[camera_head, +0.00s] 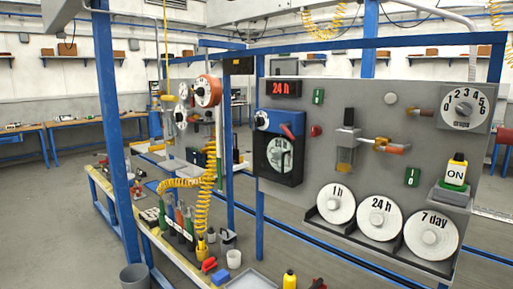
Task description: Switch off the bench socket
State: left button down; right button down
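I cannot tell for sure which item is the bench socket. A white block marked "ON" (455,175) with a yellow and black top sits on a green base at the panel's right edge. A red button (315,131) is left of the panel's middle. Neither of my grippers is in view.
White discs marked "1 h" (336,203), "24 h" (379,218) and "7 day" (431,233) stand along the panel's bottom. A blue post (117,130) rises at left. A bench with tools and a coiled yellow hose (209,170) lies behind it. A grey bin (135,277) stands on the floor.

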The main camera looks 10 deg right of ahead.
aim_at(412, 175)
jog(key=z, duration=1.9)
jog(key=i+z, duration=0.2)
jog(key=i, duration=0.2)
